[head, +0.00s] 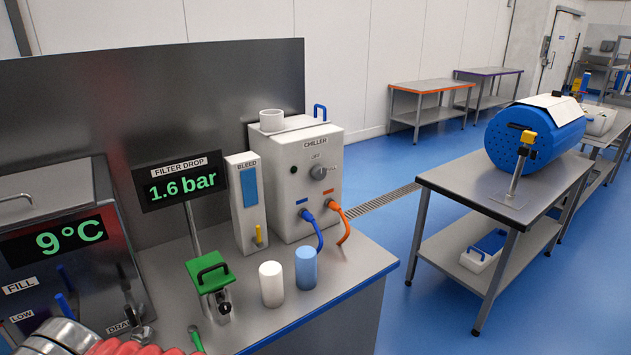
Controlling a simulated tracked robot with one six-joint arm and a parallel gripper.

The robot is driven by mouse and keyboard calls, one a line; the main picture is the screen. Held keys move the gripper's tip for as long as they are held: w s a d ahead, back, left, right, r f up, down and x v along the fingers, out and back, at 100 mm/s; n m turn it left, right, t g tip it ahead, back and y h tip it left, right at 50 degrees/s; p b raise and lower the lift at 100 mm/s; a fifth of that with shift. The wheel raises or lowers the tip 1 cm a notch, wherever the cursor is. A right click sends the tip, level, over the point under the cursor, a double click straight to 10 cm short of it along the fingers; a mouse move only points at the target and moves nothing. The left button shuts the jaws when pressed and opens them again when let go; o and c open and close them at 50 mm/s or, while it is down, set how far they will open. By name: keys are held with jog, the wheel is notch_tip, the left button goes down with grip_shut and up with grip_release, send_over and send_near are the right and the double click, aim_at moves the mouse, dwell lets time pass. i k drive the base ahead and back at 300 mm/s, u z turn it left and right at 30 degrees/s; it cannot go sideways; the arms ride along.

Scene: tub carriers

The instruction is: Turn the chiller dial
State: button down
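The chiller (279,213) is a white box labelled CHILLER, standing on the steel bench at the centre of the head view. Its dial (318,172) is a small round grey knob on the upper right of the front face. The OFF label sits just above the dial, and smaller lettering to its right is too small to read. A black round spot is left of the dial. Nothing covers the dial. My gripper is not in view.
A blue hose (315,229) and an orange hose (341,225) leave the chiller's front. A white cup (271,284), a blue cup (306,268) and a green-topped clamp (208,270) stand before it. The bleed unit (236,210) and the 1.6 bar display (181,184) are left.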

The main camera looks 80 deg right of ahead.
aim_at(318, 172)
jog(key=z, duration=2.1)
jog(key=k, duration=0.95)
jog(key=z, duration=0.3)
jog(key=i, duration=0.85)
